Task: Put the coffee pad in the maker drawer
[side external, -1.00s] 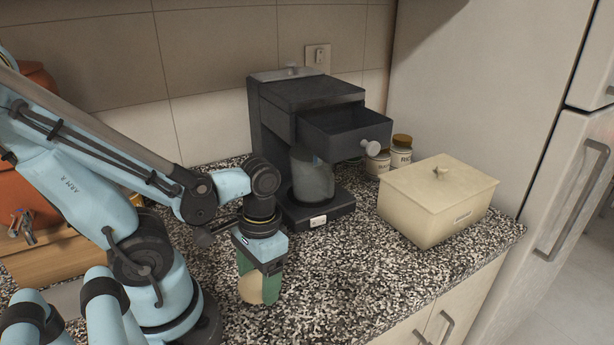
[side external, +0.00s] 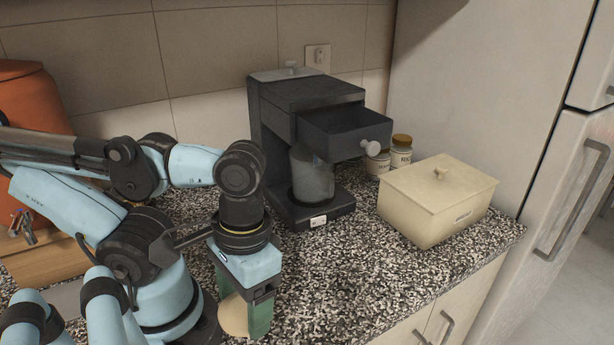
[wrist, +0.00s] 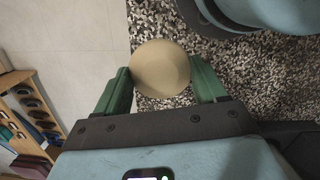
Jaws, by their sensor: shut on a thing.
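The coffee pad is a round tan disc (side external: 235,315), held between the green fingers of my gripper (side external: 246,316). In the wrist view the pad (wrist: 160,68) sits between both fingertips (wrist: 164,82), which press on its sides. My gripper points down near the counter's front edge; whether the pad touches the counter I cannot tell. The dark coffee maker (side external: 275,120) stands against the wall. Its drawer (side external: 345,130) is pulled out, with a pale round knob (side external: 371,148), and looks empty. The drawer is up and to the right of my gripper.
A glass jug (side external: 311,172) stands under the drawer. A lidded cream box (side external: 437,200) and two small jars (side external: 401,150) stand to the right. An orange container (side external: 35,95) is at the far left. Speckled counter (side external: 340,270) lies free right of my gripper.

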